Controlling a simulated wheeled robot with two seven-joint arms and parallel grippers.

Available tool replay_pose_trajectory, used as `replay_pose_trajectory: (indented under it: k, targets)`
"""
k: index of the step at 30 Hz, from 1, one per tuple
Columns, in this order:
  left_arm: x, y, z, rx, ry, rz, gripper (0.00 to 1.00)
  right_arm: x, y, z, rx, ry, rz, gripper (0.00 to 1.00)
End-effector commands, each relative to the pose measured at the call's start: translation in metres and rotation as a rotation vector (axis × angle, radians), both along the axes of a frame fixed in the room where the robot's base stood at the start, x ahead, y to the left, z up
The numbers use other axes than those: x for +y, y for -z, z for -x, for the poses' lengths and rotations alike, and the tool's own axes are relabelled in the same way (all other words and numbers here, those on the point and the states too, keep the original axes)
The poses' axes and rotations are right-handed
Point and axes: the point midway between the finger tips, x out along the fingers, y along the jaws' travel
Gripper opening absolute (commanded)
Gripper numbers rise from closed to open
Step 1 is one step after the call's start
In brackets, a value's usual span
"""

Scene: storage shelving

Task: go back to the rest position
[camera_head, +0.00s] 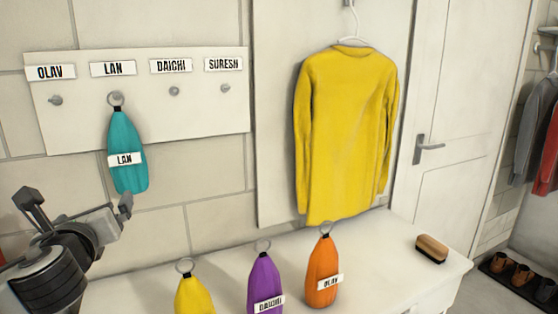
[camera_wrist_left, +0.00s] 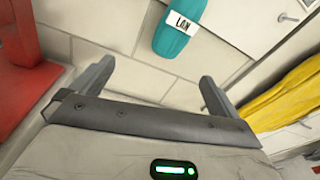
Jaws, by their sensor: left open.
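My left gripper (camera_head: 82,203) is open and empty at the lower left of the head view, in front of the wall and below the hook board. Its two spread fingers also show in the left wrist view (camera_wrist_left: 155,85), with nothing between them. A teal bag labelled LAN (camera_head: 126,165) hangs by its ring from the hook under the LAN sign, apart from the gripper. It also shows at the top of the left wrist view (camera_wrist_left: 180,30). My right gripper is in neither view.
The hook board (camera_head: 200,120) has bare hooks under OLAV, DAICHI and SURESH. On the white bench (camera_head: 385,255) stand a yellow bag (camera_head: 194,297), a purple DAICHI bag (camera_head: 263,280), an orange OLAV bag (camera_head: 322,265) and a brush (camera_head: 431,249). A yellow sweater (camera_head: 345,130) hangs behind.

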Motion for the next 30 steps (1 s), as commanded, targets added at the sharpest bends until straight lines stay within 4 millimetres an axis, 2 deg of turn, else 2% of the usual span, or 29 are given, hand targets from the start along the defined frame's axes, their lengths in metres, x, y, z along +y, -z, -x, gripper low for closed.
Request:
replay_pose_trajectory:
  k: [1, 5, 8, 11, 13, 15, 18, 21, 24, 30]
  targets:
    - [-0.009, 0.016, 0.002, 0.012, 0.007, 0.076, 1.00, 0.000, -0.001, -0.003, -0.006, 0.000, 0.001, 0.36]
    - [-0.031, 0.051, 0.011, 0.027, 0.004, 0.290, 1.00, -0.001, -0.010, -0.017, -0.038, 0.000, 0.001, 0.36]
    - [-0.049, 0.081, 0.023, 0.044, -0.022, 0.488, 1.00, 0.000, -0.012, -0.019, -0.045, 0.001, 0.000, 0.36]
    - [-0.071, 0.119, 0.042, 0.071, -0.085, 0.742, 1.00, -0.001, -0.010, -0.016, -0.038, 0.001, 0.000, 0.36]
    - [-0.088, 0.151, 0.063, 0.091, -0.173, 0.970, 1.00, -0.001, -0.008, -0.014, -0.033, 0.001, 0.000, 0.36]
    - [-0.105, 0.183, 0.091, 0.107, -0.313, 1.220, 1.00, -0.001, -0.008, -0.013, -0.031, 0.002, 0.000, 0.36]
    - [-0.123, 0.219, 0.131, 0.102, -0.556, 1.524, 1.00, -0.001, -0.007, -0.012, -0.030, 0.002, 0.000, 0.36]
    - [-0.134, 0.244, 0.167, 0.073, -0.799, 1.735, 1.00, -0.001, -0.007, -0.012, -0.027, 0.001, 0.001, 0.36]
    - [-0.143, 0.263, 0.201, 0.023, -1.040, 1.886, 1.00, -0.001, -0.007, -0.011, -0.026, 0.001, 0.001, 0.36]
    - [-0.154, 0.289, 0.266, -0.137, -1.530, 2.063, 1.00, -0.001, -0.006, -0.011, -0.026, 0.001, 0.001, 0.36]
